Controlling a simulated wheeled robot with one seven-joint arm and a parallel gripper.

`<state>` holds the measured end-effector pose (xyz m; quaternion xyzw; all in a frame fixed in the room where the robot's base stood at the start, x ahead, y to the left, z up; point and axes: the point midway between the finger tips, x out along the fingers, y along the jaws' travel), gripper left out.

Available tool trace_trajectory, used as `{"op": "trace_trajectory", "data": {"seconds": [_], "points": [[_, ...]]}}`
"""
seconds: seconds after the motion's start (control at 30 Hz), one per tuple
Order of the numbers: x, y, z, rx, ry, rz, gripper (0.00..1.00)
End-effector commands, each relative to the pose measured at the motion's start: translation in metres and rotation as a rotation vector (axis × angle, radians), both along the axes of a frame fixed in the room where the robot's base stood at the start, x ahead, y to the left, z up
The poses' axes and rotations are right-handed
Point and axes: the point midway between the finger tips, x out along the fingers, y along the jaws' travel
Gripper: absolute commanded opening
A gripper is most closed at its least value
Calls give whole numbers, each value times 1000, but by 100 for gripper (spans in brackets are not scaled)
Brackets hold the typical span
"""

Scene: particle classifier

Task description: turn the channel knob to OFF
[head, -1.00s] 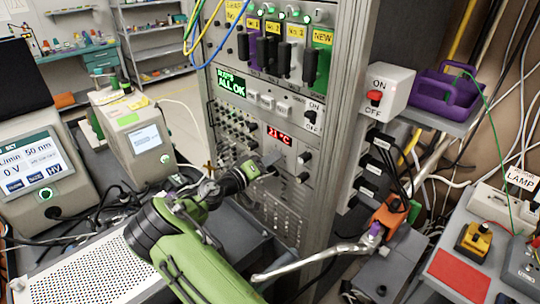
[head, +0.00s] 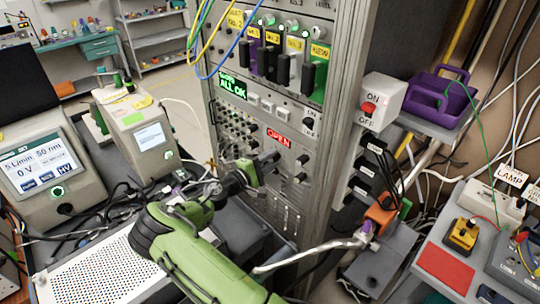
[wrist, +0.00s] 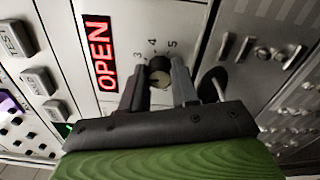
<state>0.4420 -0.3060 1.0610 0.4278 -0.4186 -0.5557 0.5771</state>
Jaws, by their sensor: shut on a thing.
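A dark round channel knob (wrist: 158,72) with the marks 3, 4 and 5 around it sits on the light rack panel in the wrist view. My gripper (wrist: 158,82) has one dark finger on each side of the knob and is shut on it. The fingers hide part of the dial, and I see no OFF mark beside the knob. A red display reading OPEN (wrist: 100,52) is next to the knob; it also shows in the head view (head: 279,136). In the head view my gripper (head: 270,161) reaches the rack just below this display, and it hides the knob.
The rack (head: 338,150) has switches, small knobs and a green ALL OK display (head: 233,87) close around. A white ON/OFF box (head: 385,95) with a red switch is on its right side. Yellow and blue cables hang in front of the upper rack.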

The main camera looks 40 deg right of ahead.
Motion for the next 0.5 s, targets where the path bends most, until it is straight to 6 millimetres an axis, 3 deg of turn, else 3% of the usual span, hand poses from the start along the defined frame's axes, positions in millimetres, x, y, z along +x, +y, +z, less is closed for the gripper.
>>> {"op": "trace_trajectory", "data": {"seconds": [0.5], "points": [[0, 1, 1, -11, 491, 3, 0]]}}
